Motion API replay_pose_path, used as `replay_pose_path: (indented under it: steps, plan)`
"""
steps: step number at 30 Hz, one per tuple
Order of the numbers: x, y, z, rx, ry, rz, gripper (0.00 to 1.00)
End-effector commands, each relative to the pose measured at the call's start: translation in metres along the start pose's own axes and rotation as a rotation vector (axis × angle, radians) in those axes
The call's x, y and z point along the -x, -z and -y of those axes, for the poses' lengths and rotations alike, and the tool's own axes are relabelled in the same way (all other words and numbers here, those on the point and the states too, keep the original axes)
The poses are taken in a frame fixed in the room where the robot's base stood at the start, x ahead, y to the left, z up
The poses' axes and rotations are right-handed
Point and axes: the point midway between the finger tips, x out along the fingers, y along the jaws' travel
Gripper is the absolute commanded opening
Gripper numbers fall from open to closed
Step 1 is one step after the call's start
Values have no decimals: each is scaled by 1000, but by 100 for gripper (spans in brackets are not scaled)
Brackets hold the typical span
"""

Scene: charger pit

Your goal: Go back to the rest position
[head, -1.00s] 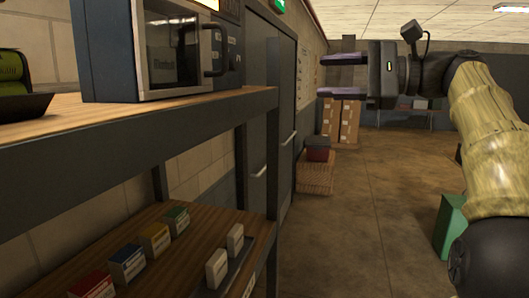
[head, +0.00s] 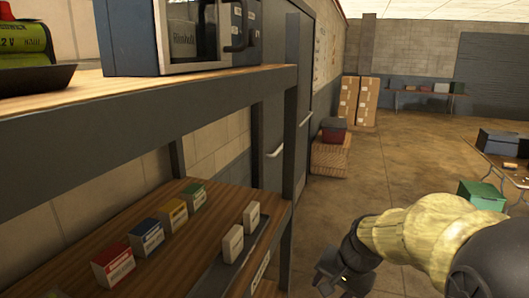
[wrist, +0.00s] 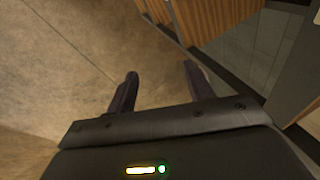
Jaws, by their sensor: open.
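My gripper (wrist: 160,82) shows in the wrist view with its two dark fingers apart and nothing between them. Bare floor lies beyond the fingertips. In the head view my arm is bent low at the bottom right, and the wrist end hangs near the bottom edge. The fingers there are cut off or hidden, beside the shelf's right end and apart from it.
A shelf rack (head: 150,108) fills the left, with a microwave-like unit (head: 180,35) on top and several small boxes (head: 172,213) below. A green bin (head: 482,194) and table (head: 510,168) are at right. The middle floor is clear.

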Motion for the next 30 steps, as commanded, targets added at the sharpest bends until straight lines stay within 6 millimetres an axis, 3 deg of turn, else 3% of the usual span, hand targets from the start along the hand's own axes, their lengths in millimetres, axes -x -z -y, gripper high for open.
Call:
replay_pose_path:
  steps: [1, 6, 10, 30]
  plan:
    - [-11, -18, -15, 93, -47, 2, 52]
    - [-36, -67, -60, 417, -161, 9, 52]
    - [-44, -89, -78, 576, -195, 18, 52]
    - [-46, -94, -82, 614, -202, 20, 52]
